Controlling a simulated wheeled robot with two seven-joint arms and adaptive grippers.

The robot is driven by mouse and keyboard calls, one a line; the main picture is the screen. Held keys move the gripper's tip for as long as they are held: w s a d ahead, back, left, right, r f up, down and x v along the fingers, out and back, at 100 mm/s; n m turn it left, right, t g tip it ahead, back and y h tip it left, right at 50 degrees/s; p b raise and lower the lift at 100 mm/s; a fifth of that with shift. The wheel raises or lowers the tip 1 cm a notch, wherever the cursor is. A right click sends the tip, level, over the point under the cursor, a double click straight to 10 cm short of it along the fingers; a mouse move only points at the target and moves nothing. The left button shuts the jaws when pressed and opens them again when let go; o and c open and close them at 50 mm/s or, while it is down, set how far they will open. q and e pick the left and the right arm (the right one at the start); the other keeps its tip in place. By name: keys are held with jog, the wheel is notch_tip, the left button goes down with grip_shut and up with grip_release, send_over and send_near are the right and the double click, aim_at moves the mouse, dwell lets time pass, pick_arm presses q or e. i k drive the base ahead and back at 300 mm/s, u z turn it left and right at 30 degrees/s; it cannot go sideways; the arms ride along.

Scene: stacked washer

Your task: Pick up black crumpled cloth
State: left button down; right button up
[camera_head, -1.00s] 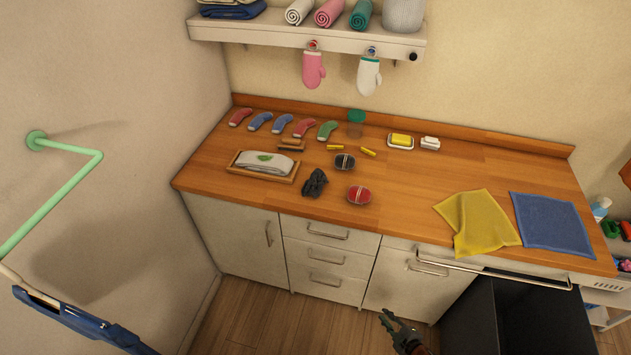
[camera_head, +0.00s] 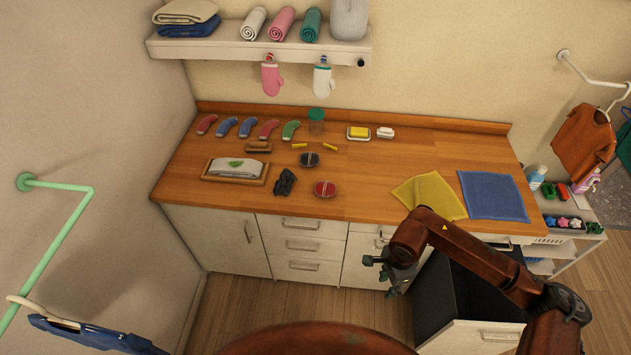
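The black crumpled cloth (camera_head: 285,182) lies on the wooden counter (camera_head: 420,150), near its front edge. It is between the tray with a folded white cloth and a round red-topped object. My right gripper (camera_head: 378,272) hangs in front of the cabinet fronts, below the counter top and to the right of the black cloth, well apart from it. Its fingers look spread with nothing between them. My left gripper is not in view.
A wooden tray (camera_head: 210,176) and a red round object (camera_head: 324,189) flank the cloth. A yellow cloth (camera_head: 432,193) and a blue cloth (camera_head: 492,195) lie on the right. An open dark-sided unit (camera_head: 440,300) stands below. A shelf (camera_head: 250,48) hangs above.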

aim_at(283, 184)
jog(key=z, duration=0.2)
jog(key=i, duration=1.55)
jog(key=u, duration=2.1)
